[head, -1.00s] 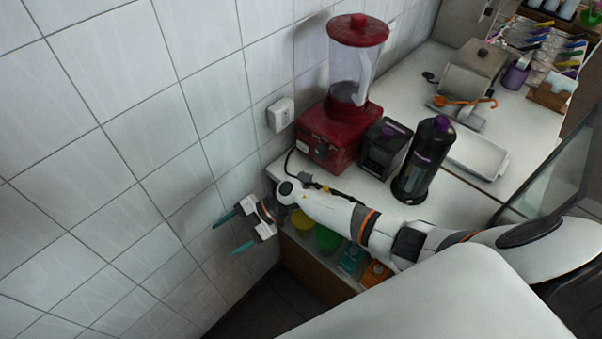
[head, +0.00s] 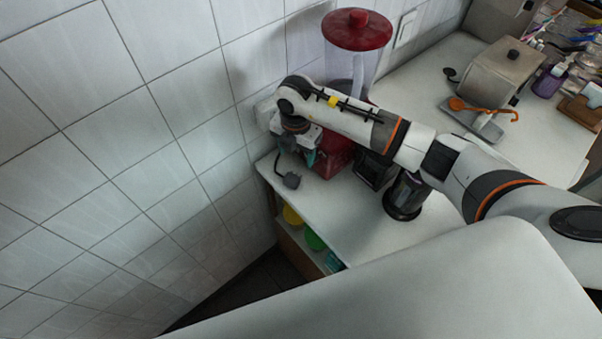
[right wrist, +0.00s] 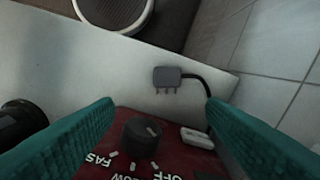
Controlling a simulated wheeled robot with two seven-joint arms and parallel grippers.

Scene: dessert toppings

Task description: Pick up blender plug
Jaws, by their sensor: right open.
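The grey blender plug (head: 291,181) lies on the white counter near its left edge, its dark cord curving back toward the wall. In the right wrist view the plug (right wrist: 167,79) shows its prongs and cord, beyond and between the fingertips. The red blender (head: 357,30) stands behind my right arm, its jar and base partly hidden. Its red base (right wrist: 95,130) and black knob (right wrist: 141,137) show low in the wrist view. My right gripper (head: 305,150) is open and empty, beside the blender base and apart from the plug. My left gripper is out of view.
The tiled wall (head: 150,120) borders the counter (head: 345,215) at the left. A dark bottle (head: 404,196) and a black dispenser (head: 372,168) stand right of the blender, partly under my arm. Yellow (head: 292,215) and green (head: 314,240) containers sit on the shelf below.

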